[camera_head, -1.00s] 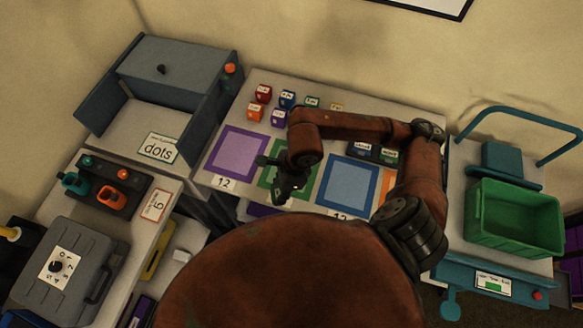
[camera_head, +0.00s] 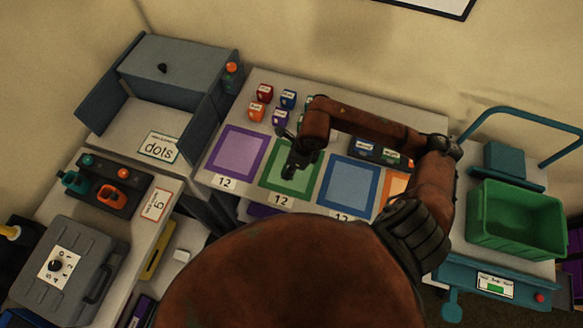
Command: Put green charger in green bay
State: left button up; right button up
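The green bay is a green-bordered square (camera_head: 272,187) on the back table, between the purple and blue squares, with a "12" label in front. My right gripper (camera_head: 286,152) is dark and hangs over the far part of this square. I cannot tell whether its fingers are open or shut, or whether they hold anything. The visible part of the square looks bare. I cannot pick out a green charger for certain. A small green block among the back cubes is mostly hidden by my arm. My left gripper is not in view.
A purple square (camera_head: 237,153), a blue square (camera_head: 347,188) and an orange square (camera_head: 396,188) flank the bay. Small cubes, including a red one (camera_head: 265,90), stand behind. Dark labelled boxes (camera_head: 363,148) lie behind the blue square. A green crate (camera_head: 517,220) is at right.

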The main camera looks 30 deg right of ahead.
jog(key=f, duration=0.1)
jog(key=w+d+f, duration=0.1)
jog(key=w, duration=0.1)
jog(key=shift+d+f, duration=0.25)
jog(key=shift+f, duration=0.15)
jog(key=shift+w+d+f, duration=0.1)
jog(key=shift+f, duration=0.85)
jog(key=shift+w+d+f, duration=0.1)
jog(key=shift+f, duration=0.8)
jog(key=o, duration=1.2)
jog(key=shift+f, duration=0.15)
jog(key=v, duration=1.2)
jog(key=shift+s, duration=0.15)
